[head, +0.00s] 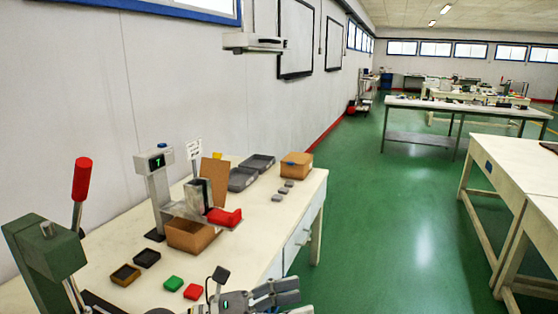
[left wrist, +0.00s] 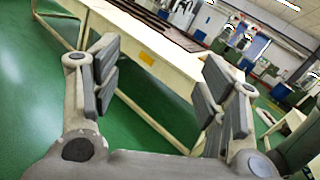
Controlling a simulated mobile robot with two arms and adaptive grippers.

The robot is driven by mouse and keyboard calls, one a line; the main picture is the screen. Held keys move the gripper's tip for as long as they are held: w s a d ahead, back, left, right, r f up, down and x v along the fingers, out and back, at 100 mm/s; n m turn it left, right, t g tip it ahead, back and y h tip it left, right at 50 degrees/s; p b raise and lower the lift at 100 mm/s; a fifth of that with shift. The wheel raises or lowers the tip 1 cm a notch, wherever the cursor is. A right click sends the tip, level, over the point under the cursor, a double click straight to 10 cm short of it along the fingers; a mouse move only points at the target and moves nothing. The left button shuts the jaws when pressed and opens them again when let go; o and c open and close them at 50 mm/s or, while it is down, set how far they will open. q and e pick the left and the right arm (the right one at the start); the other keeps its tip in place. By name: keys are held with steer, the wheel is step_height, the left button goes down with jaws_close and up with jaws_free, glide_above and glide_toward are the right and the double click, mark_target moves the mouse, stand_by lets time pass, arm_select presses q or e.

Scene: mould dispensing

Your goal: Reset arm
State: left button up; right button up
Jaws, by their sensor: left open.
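My left gripper (head: 276,294) is at the bottom centre of the head view, beside the front edge of the white workbench (head: 262,240). In the left wrist view the same gripper (left wrist: 158,75) has its two grey-padded fingers wide apart with nothing between them. Beyond the fingers stands a pale table (left wrist: 168,75) with an orange label, over green floor. My right gripper is in neither view.
The bench holds a dispenser stand (head: 157,185) reading 7, a red part (head: 224,217), a cardboard box (head: 190,236), small green (head: 173,283) and red (head: 194,291) blocks, and a green press with a red-handled lever (head: 82,179).

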arm_select(q)
steer(key=w+a+r+n+t+y, duration=0.1)
steer(key=w+a+n+t+y, duration=0.3)
steer(key=n+t, duration=0.6)
steer(key=w+a+r+n+t+y, duration=0.15)
steer(key=a+n+t+y, duration=0.35)
steer(key=n, duration=1)
steer(key=s+a+f+n+g+y, duration=0.2)
steer(key=a+f+n+y, duration=0.35)
steer(key=f+n, duration=0.2)
steer(key=s+a+f+n+g+y, duration=0.2)
steer(key=a+f+n+y, duration=0.2)
steer(key=a+f+n, duration=0.4)
steer(key=s+f+n+g, duration=0.3)
steer(key=s+f+g, duration=0.4)
steer(key=s, duration=0.4)
steer(key=s+f+n+g, duration=0.3)
steer(key=s+f+g, duration=0.1)
steer(key=s+f, duration=0.5)
steer(key=s+f+g, duration=0.1)
steer(key=s+f, duration=0.2)
steer(key=f, duration=2.2)
steer(key=s+a+f+g, duration=0.1)
steer(key=s+a+f, duration=0.2)
steer(key=s+f, duration=1.3)
steer(key=shift+s+a+f+g, duration=0.15)
steer(key=shift+s+f+g, duration=0.25)
steer(key=shift+s, duration=0.25)
